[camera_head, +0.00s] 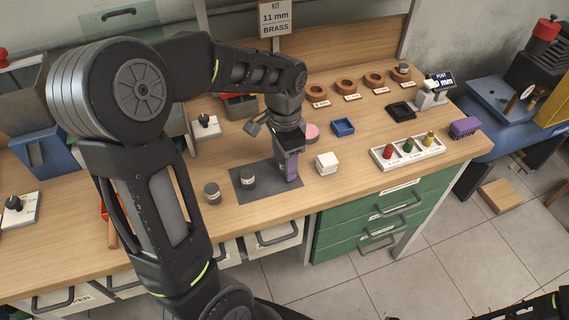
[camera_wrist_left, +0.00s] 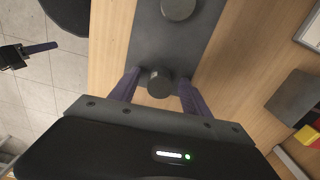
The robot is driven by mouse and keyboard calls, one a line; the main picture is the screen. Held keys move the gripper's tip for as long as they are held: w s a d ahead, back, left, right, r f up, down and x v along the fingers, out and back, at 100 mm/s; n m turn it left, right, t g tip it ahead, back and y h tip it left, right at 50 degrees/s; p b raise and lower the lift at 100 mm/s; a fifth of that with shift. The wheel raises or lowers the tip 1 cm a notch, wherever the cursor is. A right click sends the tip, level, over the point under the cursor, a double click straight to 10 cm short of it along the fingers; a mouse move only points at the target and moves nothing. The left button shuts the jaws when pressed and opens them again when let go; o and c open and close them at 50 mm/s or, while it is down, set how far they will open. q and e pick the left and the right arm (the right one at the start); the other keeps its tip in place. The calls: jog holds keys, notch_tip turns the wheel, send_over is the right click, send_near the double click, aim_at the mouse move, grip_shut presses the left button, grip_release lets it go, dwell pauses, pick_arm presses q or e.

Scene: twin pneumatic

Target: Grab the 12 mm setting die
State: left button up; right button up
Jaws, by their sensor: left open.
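A dark cylinder (camera_wrist_left: 160,82) stands between the two purple fingers of my left gripper (camera_wrist_left: 155,85) in the left wrist view. The fingers are apart, with a gap on each side of it. In the head view my left gripper (camera_head: 290,172) reaches down at the mat's right end and hides that cylinder. A second dark labelled cylinder (camera_head: 248,178) stands on the mat, and a third (camera_head: 212,192) stands left of it. Their labels are too small to read, so I cannot tell which is 12 mm. My right gripper (camera_wrist_left: 40,48) shows in the wrist view, its opening unclear.
The dark grey mat (camera_head: 264,194) lies near the bench's front edge. A blue tray (camera_head: 343,128), a pink disc (camera_head: 311,131) and a white rack (camera_head: 407,153) with coloured pieces are farther right. A sign (camera_head: 275,17) reads 11 mm BRASS.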

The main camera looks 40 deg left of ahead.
pick_arm(q)
jog(key=shift+c, duration=0.4)
grip_shut()
dwell(0.4)
